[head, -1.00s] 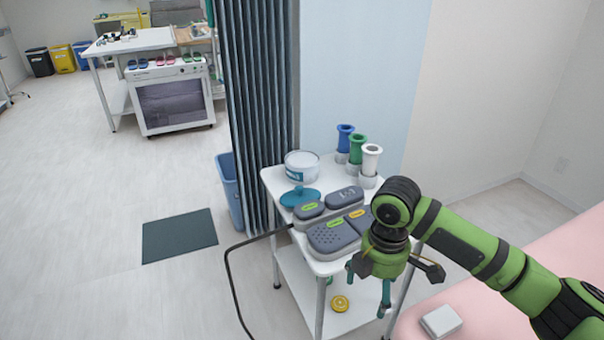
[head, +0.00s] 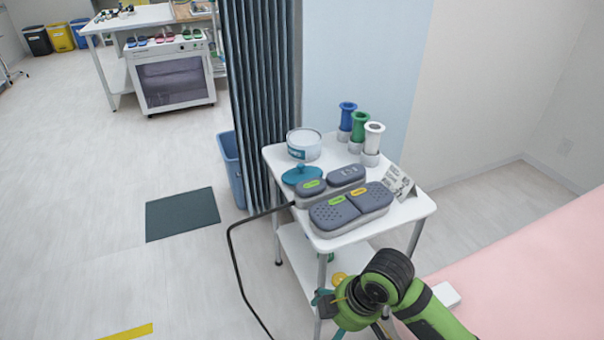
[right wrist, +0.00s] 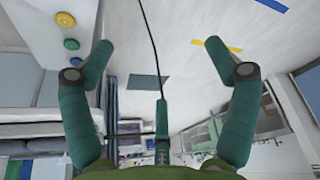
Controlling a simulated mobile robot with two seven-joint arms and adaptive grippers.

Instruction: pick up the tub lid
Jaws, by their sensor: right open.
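The tub lid is a teal disc with a small knob (head: 301,174). It lies on the white trolley's top, beside the white tub (head: 304,150) and close to the grey pads. My right gripper (right wrist: 160,48) is open, with nothing between its teal fingers in the right wrist view. In the head view it is low at the trolley's front, below top level, partly hidden by my green wrist and well away from the lid. The lid does not show in the right wrist view. My left gripper is not in view.
The trolley top (head: 408,212) also holds grey pads (head: 352,208), a small card stand (head: 398,183), and blue, green and white (head: 373,140) cylinders at the back. A black cable (head: 232,262) hangs on the left. A pink bed (head: 530,265) is at right, a curtain (head: 262,100) behind left.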

